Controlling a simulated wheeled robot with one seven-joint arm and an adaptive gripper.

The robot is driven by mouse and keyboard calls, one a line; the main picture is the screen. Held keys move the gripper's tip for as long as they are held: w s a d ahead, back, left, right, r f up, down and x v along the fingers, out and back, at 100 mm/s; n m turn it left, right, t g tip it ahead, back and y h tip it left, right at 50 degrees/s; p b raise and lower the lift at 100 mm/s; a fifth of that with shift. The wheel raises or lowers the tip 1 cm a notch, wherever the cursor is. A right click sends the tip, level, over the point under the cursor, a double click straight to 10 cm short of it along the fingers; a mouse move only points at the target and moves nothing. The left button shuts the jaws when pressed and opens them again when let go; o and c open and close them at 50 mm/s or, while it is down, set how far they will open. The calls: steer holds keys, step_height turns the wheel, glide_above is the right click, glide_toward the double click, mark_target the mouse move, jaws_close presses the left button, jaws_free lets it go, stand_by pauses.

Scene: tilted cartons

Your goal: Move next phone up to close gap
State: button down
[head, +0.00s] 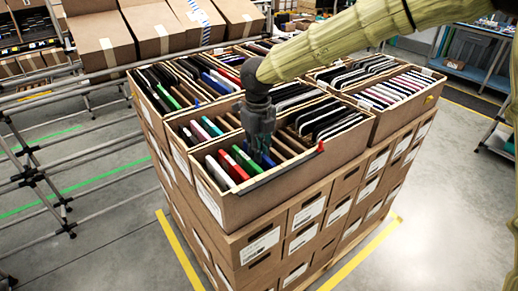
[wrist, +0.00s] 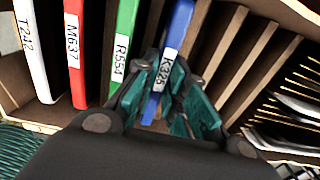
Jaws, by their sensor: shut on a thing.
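My gripper (wrist: 165,108) is shut on a blue phone (wrist: 178,28) labelled K325 in the wrist view. In the head view my gripper (head: 258,150) reaches down into the front carton (head: 285,192), and the fingertips are partly hidden. To the left of the blue phone in the wrist view stand a green phone (wrist: 124,40) labelled R554, a red phone (wrist: 74,70) labelled M637 and a white phone (wrist: 32,60) labelled T242. A gap shows between the green and blue phones. Bare brown dividers (wrist: 232,70) stand to the right of the blue phone.
More dark phones (head: 328,120) fill the right part of the front carton. Other filled cartons stand behind on the same stack. A small red piece (head: 320,146) sits on the front carton's rim. A metal rack (head: 60,110) stands at left.

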stand_by(0.3)
steer(key=c, duration=1.4)
jaws_free()
step_height(320, 180, up, 12)
steer(key=shift+r, duration=0.1)
step_height(320, 180, up, 7)
steer(key=p, duration=0.7)
